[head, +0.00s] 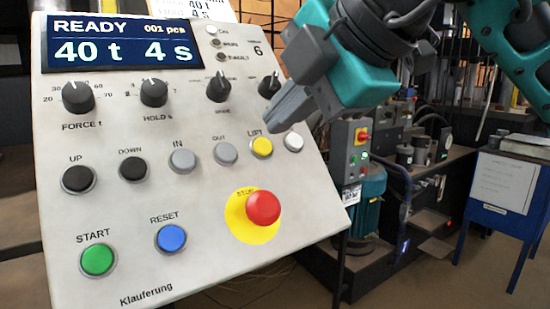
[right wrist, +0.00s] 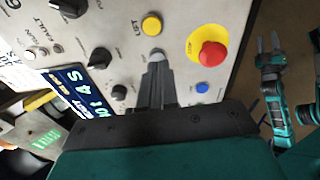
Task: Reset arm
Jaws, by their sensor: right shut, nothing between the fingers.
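The tilted light-grey control panel (head: 150,215) fills the left of the head view. Its display (head: 130,43) reads READY, 001 pcs, 40 t, 4 s. The blue RESET button (head: 171,239) is low on the panel, right of the green START button (head: 97,260). It also shows in the right wrist view (right wrist: 203,87). My right gripper (head: 272,121) is shut and empty, with its tips near the yellow LIFT button (head: 262,147) in the picture; contact cannot be told. In the right wrist view, my left gripper (right wrist: 269,45) is open and empty, off the panel's edge.
A red mushroom STOP button (head: 263,207) on a yellow disc stands proud of the panel, right of RESET. Black knobs (head: 154,93) line the upper panel. A blue table (head: 500,205) and machinery stand behind at the right. The panel around RESET is clear.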

